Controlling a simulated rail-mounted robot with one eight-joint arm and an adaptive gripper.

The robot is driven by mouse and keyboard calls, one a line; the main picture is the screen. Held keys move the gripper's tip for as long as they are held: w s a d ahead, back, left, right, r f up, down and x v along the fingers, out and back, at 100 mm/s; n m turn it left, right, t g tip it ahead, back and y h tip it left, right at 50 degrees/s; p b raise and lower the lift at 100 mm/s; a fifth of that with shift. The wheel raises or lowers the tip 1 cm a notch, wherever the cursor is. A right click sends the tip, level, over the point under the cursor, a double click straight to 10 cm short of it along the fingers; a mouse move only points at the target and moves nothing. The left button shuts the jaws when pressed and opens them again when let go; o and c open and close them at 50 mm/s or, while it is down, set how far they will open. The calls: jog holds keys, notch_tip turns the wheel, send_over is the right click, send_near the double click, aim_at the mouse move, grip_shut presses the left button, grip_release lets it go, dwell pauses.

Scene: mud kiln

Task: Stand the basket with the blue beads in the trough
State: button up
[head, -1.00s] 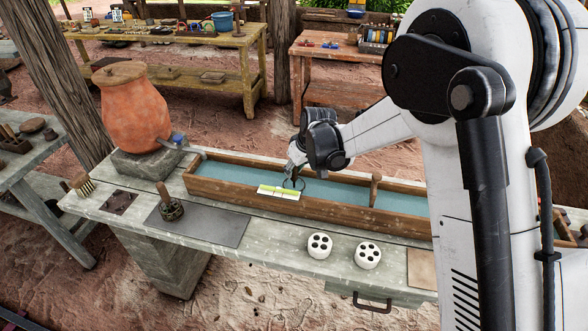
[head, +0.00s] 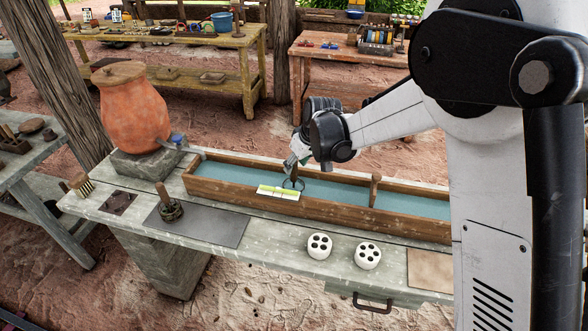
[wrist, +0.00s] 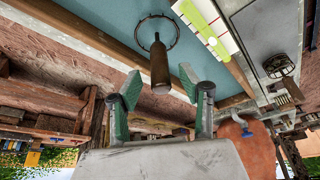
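The long wooden trough (head: 330,206) on the stone bench holds blue-green liquid. A basket (head: 293,183) stands in it, with a dark ring rim and an upright brown handle; its ring and handle also show in the wrist view (wrist: 158,62). My gripper (wrist: 160,77) is open, its green fingertips on either side of the handle's end, with gaps showing. In the head view my gripper (head: 294,162) is just above this basket. A second basket (head: 171,210) with a wooden handle stands on the dark slab. I cannot make out bead colours in either basket.
A yellow-green and white gauge (head: 278,192) sits at the trough's front edge. A wooden post (head: 375,190) rises at the trough's divider. A clay jar (head: 133,110) stands at left.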

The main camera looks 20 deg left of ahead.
jog(key=v, duration=0.8)
jog(key=shift+r, duration=0.2)
jog(key=shift+d, duration=0.1)
jog(key=s+d+r+m+t+h, duration=0.1)
jog(key=s+d+r+m, duration=0.2)
jog(key=s+d+r, duration=0.5)
jog(key=s+d+r+m+t, duration=0.1)
jog(key=d+r+m, duration=0.15)
jog(key=d, duration=0.95)
jog(key=s+d+m+t+h, duration=0.2)
jog(key=s+d+m, duration=0.4)
jog(key=s+d, duration=1.1)
jog(key=shift+s+d+f+t+h, duration=0.25)
jog(key=shift+s+f+h, duration=0.2)
jog(key=shift+s, duration=0.55)
jog(key=shift+f+b, duration=0.1)
jog(key=shift+b, duration=0.2)
notch_tip(320, 180, down, 4)
jog(key=b, duration=0.4)
jog(key=shift+f, duration=0.2)
